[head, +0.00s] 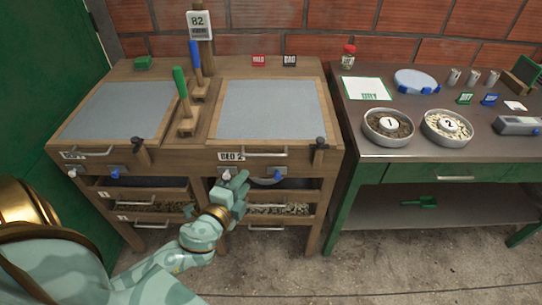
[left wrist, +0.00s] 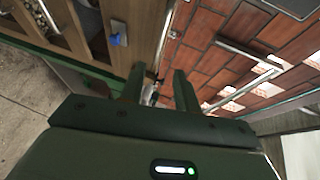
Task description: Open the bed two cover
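The bed two cover (head: 272,109) is a grey panel in a wooden frame. It lies flat and shut on the right half of the wooden bench, above the "BED 2" label (head: 231,157). A metal bar handle (head: 265,154) is on its front edge, and a black knob (head: 320,143) is at its front right corner. My left gripper (head: 240,184) is in front of the bench, below the label and handle, apart from the cover handle. The left wrist view shows its two fingers (left wrist: 158,88) apart, with nothing clearly held between them. My right gripper is out of view.
A matching cover (head: 118,110) lies shut on the left. Green-handled (head: 181,90) and blue-handled (head: 195,58) tools stand between the covers. Drawers with bar handles lie below. A green table (head: 455,148) with bowls stands close on the right. A brick wall (head: 240,30) is behind.

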